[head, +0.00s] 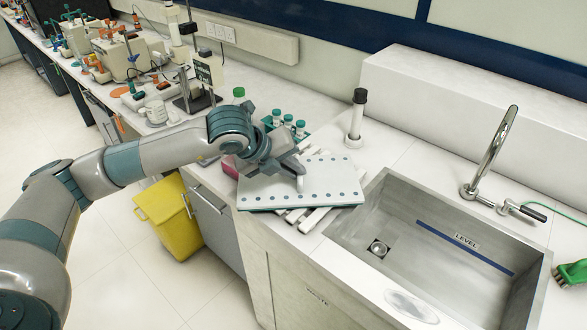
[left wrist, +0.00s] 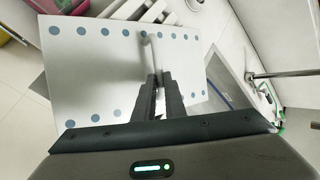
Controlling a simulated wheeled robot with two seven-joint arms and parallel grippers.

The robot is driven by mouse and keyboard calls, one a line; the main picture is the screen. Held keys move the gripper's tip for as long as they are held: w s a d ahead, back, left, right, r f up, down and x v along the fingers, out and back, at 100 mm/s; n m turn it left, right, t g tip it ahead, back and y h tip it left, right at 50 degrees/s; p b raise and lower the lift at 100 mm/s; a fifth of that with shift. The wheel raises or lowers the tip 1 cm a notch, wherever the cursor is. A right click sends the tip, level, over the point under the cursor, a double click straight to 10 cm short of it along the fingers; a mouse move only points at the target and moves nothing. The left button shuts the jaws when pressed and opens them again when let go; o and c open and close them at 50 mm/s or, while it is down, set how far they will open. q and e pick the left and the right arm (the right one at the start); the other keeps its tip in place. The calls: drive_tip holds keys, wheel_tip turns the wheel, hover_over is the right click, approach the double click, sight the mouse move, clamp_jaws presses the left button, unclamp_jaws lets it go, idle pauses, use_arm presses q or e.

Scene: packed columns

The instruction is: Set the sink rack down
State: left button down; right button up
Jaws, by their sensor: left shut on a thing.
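The sink rack (head: 320,182) is a flat pale panel with rows of blue-grey dots along its edges and a small upright handle. My left gripper (head: 294,168) is shut on the handle, over the counter just left of the sink (head: 400,240). In the left wrist view the fingers (left wrist: 160,84) close at the handle in the middle of the panel (left wrist: 90,75). White slats (head: 312,219) show under the panel's front edge; I cannot tell whether the panel touches them. My right gripper is not in view.
Teal-capped vials (head: 288,121) and a green-capped bottle (head: 239,93) stand behind the panel. A dark-capped cylinder (head: 356,118) stands near the wall. The tap (head: 490,155) rises behind the sink. A yellow bin (head: 170,215) is on the floor.

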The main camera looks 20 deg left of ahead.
use_arm(q)
drive_tip(key=c, duration=1.8)
unclamp_jaws()
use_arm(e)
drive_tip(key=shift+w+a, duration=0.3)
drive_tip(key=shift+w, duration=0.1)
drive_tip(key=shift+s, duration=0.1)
